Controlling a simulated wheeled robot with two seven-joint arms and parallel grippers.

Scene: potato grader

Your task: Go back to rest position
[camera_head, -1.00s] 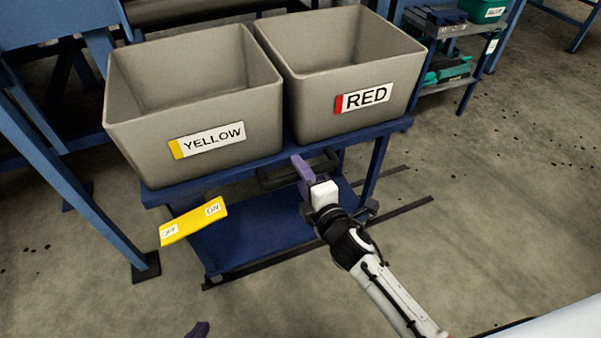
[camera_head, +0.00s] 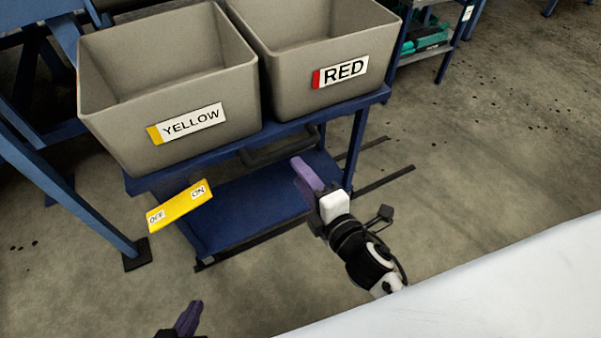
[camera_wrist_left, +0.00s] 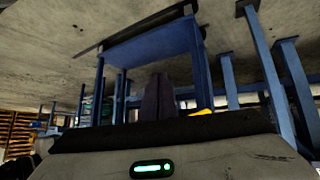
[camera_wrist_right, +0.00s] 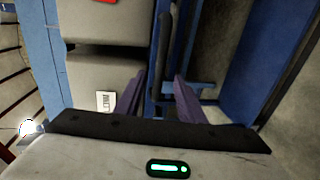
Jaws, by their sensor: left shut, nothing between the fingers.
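My left gripper (camera_head: 190,318) shows only its purple tip at the bottom edge of the head view. In the left wrist view its fingers (camera_wrist_left: 157,100) are together, with nothing between them. My right gripper (camera_head: 306,175) is in front of the blue cart (camera_head: 240,215), above its lower shelf in the picture. Most of my left arm is out of the head view.
A grey bin labelled YELLOW (camera_head: 105,105) and a grey bin labelled RED (camera_head: 290,95) stand on the cart. A yellow ON/OFF plate (camera_head: 179,206) is at the cart's front left. A blue frame (camera_head: 60,185) stands at the left. Open floor (camera_head: 490,150) lies to the right.

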